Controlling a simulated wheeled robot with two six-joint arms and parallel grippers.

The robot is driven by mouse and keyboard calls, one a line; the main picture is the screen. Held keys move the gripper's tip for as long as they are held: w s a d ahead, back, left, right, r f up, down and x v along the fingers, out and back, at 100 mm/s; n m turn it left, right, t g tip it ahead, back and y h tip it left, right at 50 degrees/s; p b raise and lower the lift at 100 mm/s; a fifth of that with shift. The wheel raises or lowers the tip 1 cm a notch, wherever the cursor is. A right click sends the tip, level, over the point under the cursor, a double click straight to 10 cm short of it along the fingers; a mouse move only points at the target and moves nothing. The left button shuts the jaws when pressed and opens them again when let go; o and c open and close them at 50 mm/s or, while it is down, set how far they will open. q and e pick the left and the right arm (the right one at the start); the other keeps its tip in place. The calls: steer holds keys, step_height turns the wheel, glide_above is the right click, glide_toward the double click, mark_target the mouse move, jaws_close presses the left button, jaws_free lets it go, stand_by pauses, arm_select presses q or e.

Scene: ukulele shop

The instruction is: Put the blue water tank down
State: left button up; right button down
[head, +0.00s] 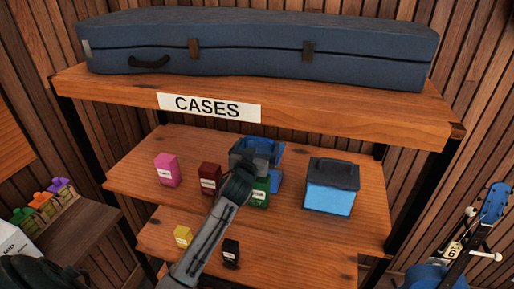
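My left arm reaches up from the bottom to the middle shelf, and its gripper (254,153) is at the back of that shelf. A blue object (276,156), likely the blue water tank, shows right at the gripper. The gripper and wrist hide much of it, so I cannot tell whether the fingers hold it or whether it rests on the shelf. A second blue box (330,199) with a dark grey lid stands upright on the shelf to the right, apart from the gripper. My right gripper is not in view.
The middle shelf (362,222) also holds a pink box (166,170), a dark red box (209,179) and a green box (260,193). Yellow (183,236) and black (231,252) boxes stand on the lower shelf. The upper shelf (330,105) overhangs, carrying a blue case (260,42).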

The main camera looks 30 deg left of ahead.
arm_select(q)
steer(key=shift+r, duration=0.25)
steer(key=b+v, duration=0.3)
steer(key=v, duration=0.9)
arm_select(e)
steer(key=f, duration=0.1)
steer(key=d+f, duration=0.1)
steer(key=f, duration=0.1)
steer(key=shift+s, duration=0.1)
arm_select(q)
steer(key=shift+f, duration=0.15)
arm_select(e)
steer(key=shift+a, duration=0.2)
